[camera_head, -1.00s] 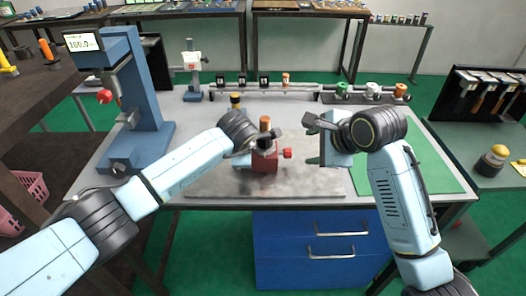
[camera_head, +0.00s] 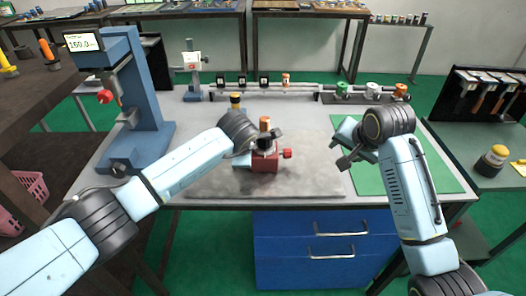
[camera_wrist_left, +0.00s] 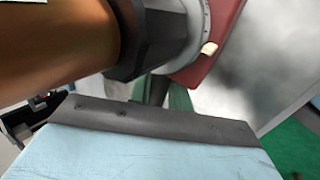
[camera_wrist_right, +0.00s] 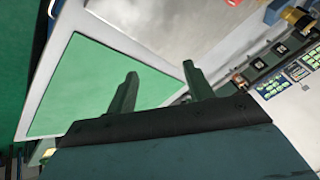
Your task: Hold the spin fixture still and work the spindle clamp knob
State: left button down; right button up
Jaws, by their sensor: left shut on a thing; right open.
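The spin fixture (camera_head: 265,164) has a red base on the grey mat, with a dark chuck and an upright copper-coloured cylinder (camera_head: 265,123) on top. A red knob (camera_head: 287,153) sticks out of its right side. In the left wrist view the cylinder (camera_wrist_left: 55,45), dark chuck and pale graduated ring (camera_wrist_left: 199,38) fill the top. My left gripper (camera_head: 254,150) is shut on the fixture at chuck height; its fingers are mostly hidden. My right gripper (camera_head: 349,141) is well right of the knob, apart from it. The right wrist view shows its fingers (camera_wrist_right: 160,70) open and empty.
A blue press-like stand (camera_head: 140,95) with a display stands at the left. A rail (camera_head: 300,93) with several small parts runs along the back. A green mat (camera_head: 420,170) lies at the right. The front of the grey mat (camera_head: 310,180) is clear.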

jog(key=d+n, duration=0.1)
jog(key=n, duration=0.1)
jog(key=d+f+n+h, duration=0.1)
jog(key=d+n, duration=0.2)
jog(key=shift+w+d+f+n+g+h, duration=0.25)
jog(key=shift+d+f+n+g+h, duration=0.05)
jog(key=shift+d+f+n+g, duration=0.1)
jog(key=d+n, duration=0.1)
jog(key=n, duration=0.1)
jog(key=d+f+n+h, duration=0.1)
jog(key=d, duration=0.1)
jog(key=d+n+g, duration=0.1)
jog(key=n, duration=0.1)
jog(key=shift+d+f+n, duration=0.15)
jog(key=shift+f+n, duration=0.1)
jog(key=shift+n, duration=0.05)
jog(key=d+n, duration=0.2)
jog(key=n, duration=0.1)
jog(key=d+f+n+g+h, duration=0.1)
jog(key=shift+s+d+n, duration=0.25)
jog(key=shift+s+n, duration=0.05)
jog(key=d+n, duration=0.2)
jog(key=d+f+n+g+h, duration=0.1)
jog(key=n, duration=0.1)
jog(key=shift+s, duration=0.4)
pick_arm(q)
jog(key=c, duration=1.3)
grip_release()
jog(key=shift+o, duration=0.5)
jog(key=shift+f, duration=0.1)
